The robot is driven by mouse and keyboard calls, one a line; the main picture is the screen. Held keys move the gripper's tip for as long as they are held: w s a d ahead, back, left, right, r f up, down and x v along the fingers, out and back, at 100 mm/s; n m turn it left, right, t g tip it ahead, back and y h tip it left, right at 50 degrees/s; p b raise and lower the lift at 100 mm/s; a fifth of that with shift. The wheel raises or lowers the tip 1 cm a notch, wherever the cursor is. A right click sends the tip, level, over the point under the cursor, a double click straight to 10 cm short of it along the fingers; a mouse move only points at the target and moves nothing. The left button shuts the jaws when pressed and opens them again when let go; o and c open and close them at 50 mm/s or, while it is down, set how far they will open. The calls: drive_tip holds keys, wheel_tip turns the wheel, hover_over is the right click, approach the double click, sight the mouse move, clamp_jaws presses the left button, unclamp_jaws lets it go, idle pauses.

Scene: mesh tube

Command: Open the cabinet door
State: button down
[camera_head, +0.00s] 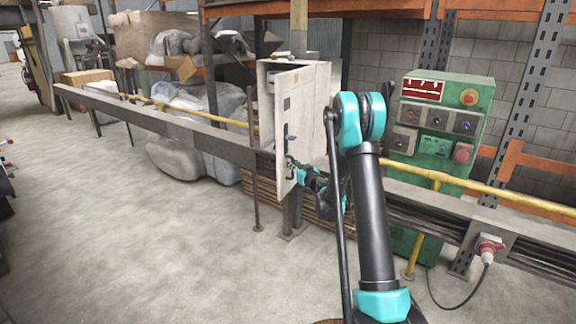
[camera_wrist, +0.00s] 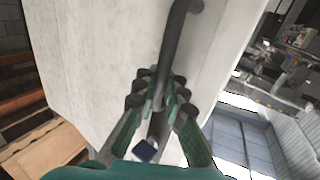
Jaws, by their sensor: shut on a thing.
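The light grey cabinet (camera_head: 318,90) is mounted at the rail in the middle of the head view. Its door (camera_head: 296,108) appears swung out from the box at an angle, with a dark gap along its left side. My gripper (camera_head: 292,168) is at the lower part of the door. In the wrist view, my gripper (camera_wrist: 163,95) is shut on a dark curved handle (camera_wrist: 176,42) on the pale door panel (camera_wrist: 105,60). The fingers hide part of the handle. The cabinet's inside is mostly hidden.
A green control box (camera_head: 440,125) stands right of the cabinet. A long grey rail (camera_head: 165,125) with a yellow pipe (camera_head: 520,201) runs past the cabinet. Wrapped bundles (camera_head: 200,110) lie behind it at left. The concrete floor (camera_head: 150,240) at front left is clear.

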drive_tip(key=shift+s+a, duration=0.15)
drive_tip(key=shift+s, duration=0.05)
drive_tip(key=c, duration=1.9)
unclamp_jaws()
drive_tip(key=shift+o, duration=0.2)
drive_tip(key=v, duration=0.7)
drive_tip(key=shift+s, duration=0.2)
drive_tip(key=shift+d, duration=0.25)
